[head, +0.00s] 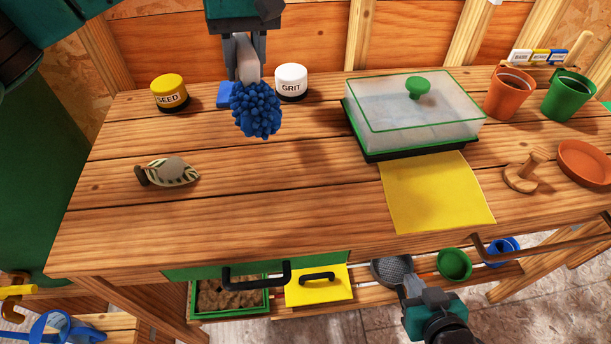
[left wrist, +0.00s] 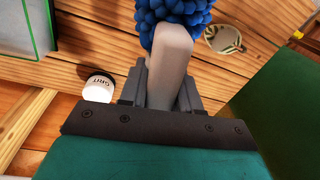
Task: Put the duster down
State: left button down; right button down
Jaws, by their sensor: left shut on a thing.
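The duster (head: 256,110) has a fluffy blue head and a pale grey handle. My left gripper (head: 245,62) is shut on the handle, with the head hanging below it over the back left part of the workbench. In the left wrist view the duster's blue head (left wrist: 178,18) is partly cut off, and the handle sits between the fingers of my left gripper (left wrist: 163,85). Whether the head touches the bench is hard to tell; it appears above it. My right gripper (head: 408,283) is low in front of the bench; its fingers are too small to read.
The wooden workbench (head: 250,200) has bare room at front left and middle. Near the duster stand a yellow seed jar (head: 170,92), a white grit jar (head: 291,82) and a blue item (head: 226,95). A striped object (head: 172,171), lidded tray (head: 415,112) and yellow sheet (head: 436,192) also lie there.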

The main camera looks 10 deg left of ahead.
pick_arm(q)
jog(key=s+d+r+m+h+b, duration=0.1)
jog(key=s+d+r+m+b, duration=0.15)
jog(key=d, duration=0.75)
jog(key=f, duration=1.8)
jog(key=shift+w+a+f, duration=0.1)
jog(key=shift+w+f, duration=0.1)
jog(key=shift+f, duration=0.2)
jog(key=shift+f, duration=0.15)
jog(key=c, duration=1.2)
grip_release()
jog(key=o, duration=0.4)
